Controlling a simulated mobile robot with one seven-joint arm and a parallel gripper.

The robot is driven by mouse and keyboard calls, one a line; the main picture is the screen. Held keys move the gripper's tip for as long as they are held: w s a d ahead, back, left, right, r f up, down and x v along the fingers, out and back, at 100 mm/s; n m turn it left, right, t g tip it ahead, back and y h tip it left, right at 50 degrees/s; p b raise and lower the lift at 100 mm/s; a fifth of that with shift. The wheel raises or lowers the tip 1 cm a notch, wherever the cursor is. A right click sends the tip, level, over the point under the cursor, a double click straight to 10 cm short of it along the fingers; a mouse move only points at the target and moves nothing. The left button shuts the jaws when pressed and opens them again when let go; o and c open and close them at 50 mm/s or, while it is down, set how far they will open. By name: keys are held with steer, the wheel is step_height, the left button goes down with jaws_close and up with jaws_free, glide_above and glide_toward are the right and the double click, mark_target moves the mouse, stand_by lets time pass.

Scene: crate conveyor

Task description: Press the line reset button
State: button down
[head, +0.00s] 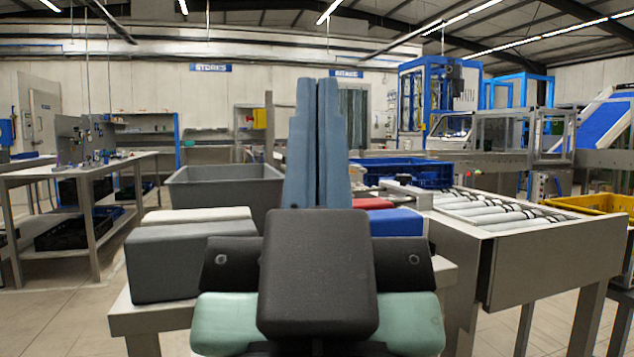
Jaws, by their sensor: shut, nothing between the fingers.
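My gripper (317,84) stands upright in the middle of the head view. Its two blue-grey fingers lie side by side, shut and empty. No line reset button can be made out for certain. A yellow box with a red front (249,118) is far back, left of the fingers. My gripper and arm hide part of the table and conveyor behind them.
A blue crate (425,172) is behind. A yellow crate (600,203) is right; floor (60,310) is clear left.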

steer(key=shift+r, duration=0.1)
step_height(320, 180, up, 40)
steer(key=p, duration=4)
steer(key=shift+r, duration=0.1)
